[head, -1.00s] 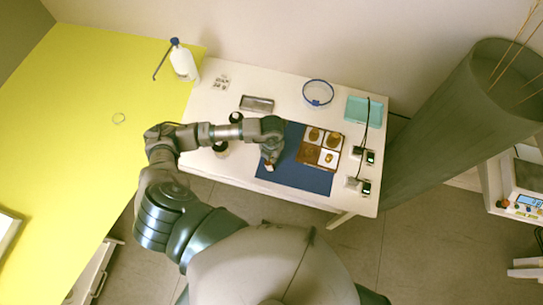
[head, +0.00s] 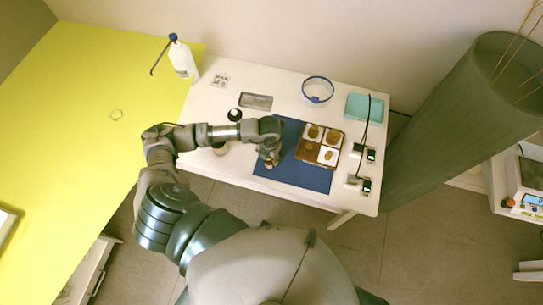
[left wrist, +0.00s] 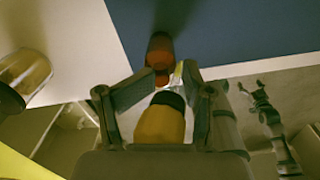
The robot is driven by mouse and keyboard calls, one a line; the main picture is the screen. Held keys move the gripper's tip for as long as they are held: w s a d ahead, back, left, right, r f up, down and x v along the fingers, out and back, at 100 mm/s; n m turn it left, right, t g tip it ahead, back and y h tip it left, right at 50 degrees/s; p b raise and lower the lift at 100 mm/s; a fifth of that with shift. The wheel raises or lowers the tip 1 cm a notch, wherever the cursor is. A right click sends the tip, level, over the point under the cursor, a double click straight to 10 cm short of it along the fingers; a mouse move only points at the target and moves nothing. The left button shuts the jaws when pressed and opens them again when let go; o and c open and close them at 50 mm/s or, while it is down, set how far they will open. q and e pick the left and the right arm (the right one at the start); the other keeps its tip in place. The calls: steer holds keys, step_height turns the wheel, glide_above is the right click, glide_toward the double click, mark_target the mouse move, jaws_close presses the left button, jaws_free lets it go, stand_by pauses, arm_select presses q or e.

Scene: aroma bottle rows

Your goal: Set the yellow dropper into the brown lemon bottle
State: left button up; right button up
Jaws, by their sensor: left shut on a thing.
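My left gripper (head: 269,163) is over the near left part of the blue mat (head: 312,182). In the left wrist view its fingers (left wrist: 155,88) are shut on the yellow dropper (left wrist: 160,124), which has a yellow bulb and a black collar. A small brown bottle (left wrist: 160,50) stands on the mat just beyond the fingertips. The dropper's tip is hard to make out, so I cannot tell whether it is in the bottle's mouth. In the head view the gripper mostly hides both. My right gripper is not in view.
A brown and white compartment tray (head: 309,157) with round items sits on the mat to the right. A glass jar with a dark base or lid (left wrist: 22,80) stands left in the wrist view. A grey tray (head: 256,101), a blue-rimmed dish (head: 318,90) and a teal tray (head: 362,108) lie behind.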

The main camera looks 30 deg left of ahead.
arm_select(q)
steer(key=shift+o, duration=0.5)
steer(key=shift+a+f, duration=0.1)
steer(key=shift+f, duration=0.55)
steer(key=shift+o, duration=0.8)
steer(key=shift+a+f+b, duration=0.25)
steer(key=shift+f+b, duration=0.3)
steer(key=shift+b, duration=0.2)
steer(key=shift+w, duration=0.1)
steer(key=shift+o, duration=0.2)
steer(key=o, duration=0.8)
steer(key=shift+a, duration=0.1)
steer(key=shift+o, duration=0.2)
steer(key=shift+w+r+p, duration=0.1)
steer(key=shift+r+p, duration=1.1)
steer(key=shift+r, duration=0.4)
steer(key=shift+r+p, duration=1.4)
steer(key=shift+r, duration=0.65)
